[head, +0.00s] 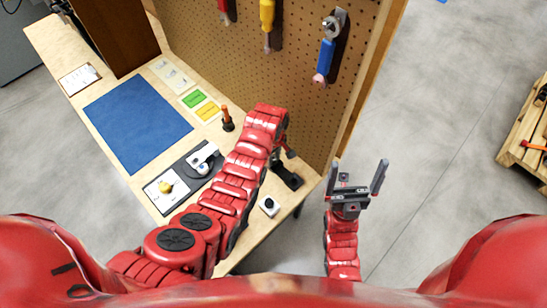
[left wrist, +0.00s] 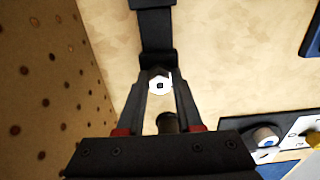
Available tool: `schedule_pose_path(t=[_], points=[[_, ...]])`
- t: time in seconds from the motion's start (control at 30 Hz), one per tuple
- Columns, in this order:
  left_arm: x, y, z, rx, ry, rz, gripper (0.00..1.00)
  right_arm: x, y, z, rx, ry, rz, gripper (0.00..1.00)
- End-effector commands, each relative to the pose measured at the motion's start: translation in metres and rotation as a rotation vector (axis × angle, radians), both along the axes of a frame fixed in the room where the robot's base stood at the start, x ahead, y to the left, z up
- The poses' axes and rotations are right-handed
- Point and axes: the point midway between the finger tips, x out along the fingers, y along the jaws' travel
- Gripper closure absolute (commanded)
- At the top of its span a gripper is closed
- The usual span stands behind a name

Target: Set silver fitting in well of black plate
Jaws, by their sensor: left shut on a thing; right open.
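My left gripper (left wrist: 160,92) is shut on the silver fitting (left wrist: 161,80), a small bright piece with a dark square centre, held between the fingertips in the left wrist view. A black part (left wrist: 155,30) lies just beyond the fingertips; I cannot tell whether the fitting touches it. In the head view my left arm hides the fitting. The black plate (head: 180,168) lies on the bench left of my left arm, with a silver-white part on it. It also shows at the right of the left wrist view (left wrist: 237,123). My right gripper (head: 355,180) is open and empty, off the bench's right side.
A blue mat (head: 135,120), green and yellow cards and an orange-handled tool (head: 227,120) are farther back. A pegboard (head: 300,85) with tools stands behind.

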Motion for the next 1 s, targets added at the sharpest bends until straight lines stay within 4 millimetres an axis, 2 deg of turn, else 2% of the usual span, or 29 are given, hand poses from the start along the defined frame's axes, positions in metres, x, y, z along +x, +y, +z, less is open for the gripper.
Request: schedule_pose_path(t=[0.97,1.0], points=[[-0.0003,0.0000,-0.0021,0.000,0.000,0.000,1.00,0.0000,0.0000,-0.0056,0.000,0.000,0.000,0.00],[-0.0002,0.0001,-0.0021,0.000,0.000,0.000,0.62,0.0001,0.0000,-0.0057,0.000,0.000,0.000,0.00]])
